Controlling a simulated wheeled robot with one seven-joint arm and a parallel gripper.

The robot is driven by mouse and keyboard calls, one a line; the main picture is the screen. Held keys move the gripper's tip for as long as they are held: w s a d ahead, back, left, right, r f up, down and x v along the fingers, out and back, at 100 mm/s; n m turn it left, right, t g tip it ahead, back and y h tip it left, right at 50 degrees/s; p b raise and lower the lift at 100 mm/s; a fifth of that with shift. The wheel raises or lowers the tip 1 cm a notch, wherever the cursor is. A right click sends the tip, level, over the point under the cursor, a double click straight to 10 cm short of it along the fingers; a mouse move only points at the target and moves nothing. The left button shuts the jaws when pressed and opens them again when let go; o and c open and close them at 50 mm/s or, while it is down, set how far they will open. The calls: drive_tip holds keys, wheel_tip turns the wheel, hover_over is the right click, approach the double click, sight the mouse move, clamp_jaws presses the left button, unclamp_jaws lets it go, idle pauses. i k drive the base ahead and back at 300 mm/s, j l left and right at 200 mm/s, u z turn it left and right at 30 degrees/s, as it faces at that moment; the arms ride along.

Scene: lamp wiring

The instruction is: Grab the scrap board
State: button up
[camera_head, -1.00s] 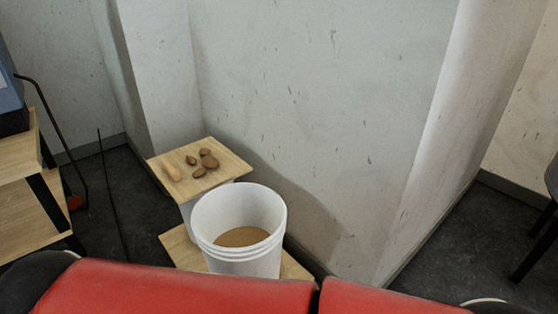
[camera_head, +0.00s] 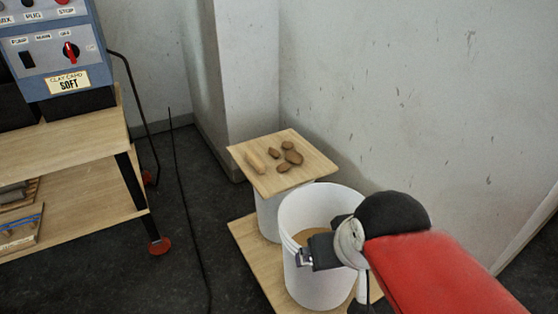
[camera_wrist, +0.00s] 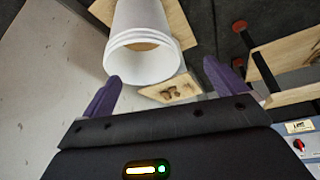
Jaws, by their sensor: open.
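The scrap board (camera_head: 310,155) is a square pale wood board with several brown lumps and a pale roll on it. It lies on top of a white container, near the wall corner. It also shows in the wrist view (camera_wrist: 188,92), beyond the fingers. My gripper (camera_head: 304,258) is in front of the large white bucket in the head view, lower than the board in the picture and apart from it. In the wrist view its purple fingers (camera_wrist: 162,70) are spread and nothing is between them.
The open white bucket (camera_head: 300,280), with brown stuff inside, stands beside the scrap board on a larger wood board (camera_head: 246,238). A wooden shelf unit (camera_head: 75,140) with a blue control box (camera_head: 50,70) stands at left. Dark floor (camera_head: 190,240) lies between, with a thin black cable.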

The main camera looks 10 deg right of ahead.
sight(278, 163)
drive_tip(key=j+z, duration=0.2)
drive_tip(key=j, duration=1.1)
drive_tip(key=i+j+z, duration=0.15)
drive_tip(key=j, duration=0.15)
drive_tip(key=i+j+z, duration=0.15)
drive_tip(key=j, duration=0.2)
drive_tip(key=i+j+z, duration=0.15)
drive_tip(key=j, duration=0.2)
drive_tip(key=i+l+z, duration=0.1)
drive_tip(key=i, duration=0.2)
drive_tip(key=i+l+z, duration=0.1)
drive_tip(key=i, duration=0.25)
